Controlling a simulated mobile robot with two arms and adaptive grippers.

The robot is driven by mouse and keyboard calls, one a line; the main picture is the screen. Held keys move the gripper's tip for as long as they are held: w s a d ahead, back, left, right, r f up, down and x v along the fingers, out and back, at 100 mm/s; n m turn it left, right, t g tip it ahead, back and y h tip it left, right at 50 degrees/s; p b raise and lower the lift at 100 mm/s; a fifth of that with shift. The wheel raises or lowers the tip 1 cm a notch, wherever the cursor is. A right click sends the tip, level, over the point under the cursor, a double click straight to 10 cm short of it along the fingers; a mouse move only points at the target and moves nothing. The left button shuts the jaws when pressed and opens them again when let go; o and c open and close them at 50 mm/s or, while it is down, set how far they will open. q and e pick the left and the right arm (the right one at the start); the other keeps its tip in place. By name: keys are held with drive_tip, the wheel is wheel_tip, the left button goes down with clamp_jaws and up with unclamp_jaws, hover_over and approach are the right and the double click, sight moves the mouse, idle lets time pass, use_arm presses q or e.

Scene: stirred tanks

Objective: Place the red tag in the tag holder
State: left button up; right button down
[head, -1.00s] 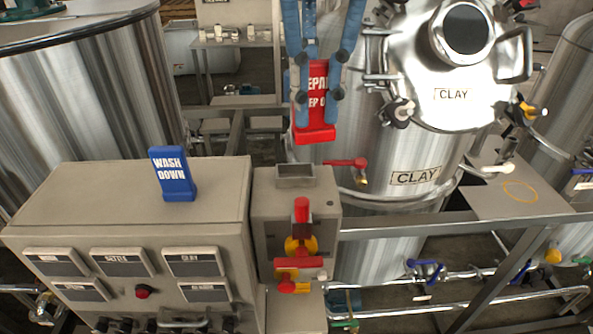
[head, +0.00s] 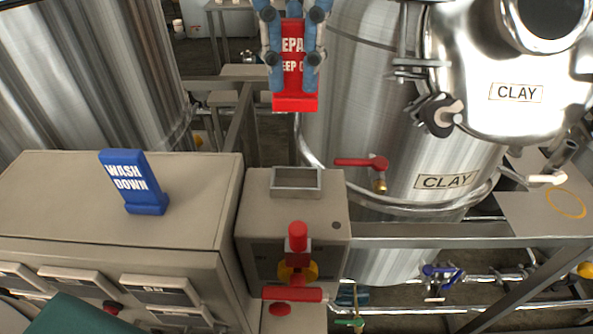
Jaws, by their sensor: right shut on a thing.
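The red tag (head: 294,101), with white lettering partly covered by the fingers, hangs upright in my right gripper (head: 293,62) at the top middle of the head view. The blue fingers are shut on its two sides. The tag holder appears to be the open rectangular metal socket (head: 297,181) on top of the small grey box. The tag is above and behind it in the picture, apart from it. The socket looks empty. My left gripper is not in view.
A blue "WASH DOWN" tag (head: 134,182) stands on the larger grey cabinet (head: 200,190) at left. A red-handled valve (head: 365,163) juts from the steel CLAY tank (head: 440,160) right of the socket. A red knob (head: 298,232) is on the box front.

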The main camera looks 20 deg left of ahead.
sight(296, 95)
wheel_tip(296, 95, down, 7)
drive_tip(key=shift+w+d+f, duration=0.1)
wheel_tip(296, 95, down, 4)
drive_tip(key=shift+r+p, duration=0.1)
drive_tip(key=shift+p, duration=0.2)
wheel_tip(296, 95, down, 2)
drive_tip(key=shift+f, duration=0.2)
drive_tip(key=shift+f+p, duration=0.3)
drive_tip(key=shift+f, duration=0.05)
drive_tip(key=shift+w+f, duration=0.1)
drive_tip(key=shift+f, duration=0.25)
drive_tip(key=c, duration=1.6)
unclamp_jaws()
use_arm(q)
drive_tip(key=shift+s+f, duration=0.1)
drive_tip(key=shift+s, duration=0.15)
